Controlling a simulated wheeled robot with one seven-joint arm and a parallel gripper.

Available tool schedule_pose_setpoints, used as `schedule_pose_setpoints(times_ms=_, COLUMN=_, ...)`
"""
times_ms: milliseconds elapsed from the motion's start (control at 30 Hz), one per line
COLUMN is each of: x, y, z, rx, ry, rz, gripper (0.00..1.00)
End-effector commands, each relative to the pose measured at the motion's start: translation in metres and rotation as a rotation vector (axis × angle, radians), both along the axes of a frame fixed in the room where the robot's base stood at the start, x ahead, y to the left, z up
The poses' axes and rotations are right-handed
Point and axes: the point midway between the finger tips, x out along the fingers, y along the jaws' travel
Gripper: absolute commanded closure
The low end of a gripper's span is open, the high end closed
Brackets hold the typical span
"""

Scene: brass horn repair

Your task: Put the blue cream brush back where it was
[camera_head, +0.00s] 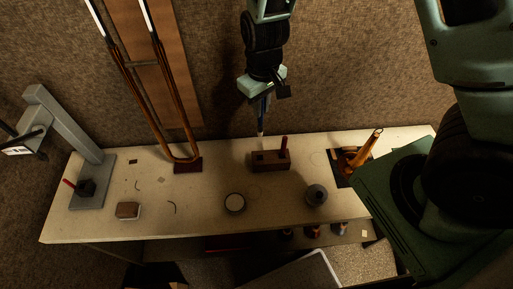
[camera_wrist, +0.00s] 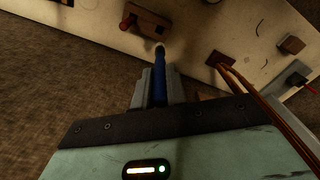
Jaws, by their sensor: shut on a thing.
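My gripper (camera_head: 266,97) is shut on the blue cream brush (camera_head: 262,118) and holds it near upright, pale tip down. In the wrist view the blue brush (camera_wrist: 160,88) lies between my fingers, its pale tip pointing away from me. The brush tip shows at the back edge of a brown wooden block (camera_head: 268,163), which also shows in the wrist view (camera_wrist: 152,24). The block has a dark hole at its left and a red-handled tool (camera_head: 284,144) standing at its right. I cannot tell whether the tip touches anything; it seems apart from the block.
The pale workbench (camera_head: 210,190) bears a round tin (camera_head: 234,203), a grey round pot (camera_head: 316,194), a small brown block (camera_head: 128,210) and a brass part (camera_head: 358,158). A tall brass slide (camera_head: 178,100) rises left of the block. A grey stand (camera_head: 92,190) is far left.

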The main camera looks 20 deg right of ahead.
Motion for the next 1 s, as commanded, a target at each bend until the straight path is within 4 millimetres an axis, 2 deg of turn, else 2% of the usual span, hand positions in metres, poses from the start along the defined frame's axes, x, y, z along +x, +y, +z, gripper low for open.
schedule_pose_setpoints(times_ms=233, x=-0.001, y=-0.001, z=-0.071, rx=-0.001, ry=0.003, rz=-0.003, gripper=1.00)
schedule_pose_setpoints(times_ms=400, x=0.000, y=-0.001, z=-0.105, rx=-0.001, ry=0.000, rz=-0.002, gripper=1.00)
schedule_pose_setpoints(times_ms=533, x=0.000, y=0.000, z=-0.119, rx=0.000, ry=0.000, rz=-0.004, gripper=1.00)
schedule_pose_setpoints(times_ms=767, x=0.000, y=0.000, z=-0.128, rx=0.000, ry=0.000, rz=-0.002, gripper=1.00)
schedule_pose_setpoints(times_ms=1000, x=0.000, y=0.000, z=-0.162, rx=0.000, ry=-0.001, rz=-0.004, gripper=1.00)
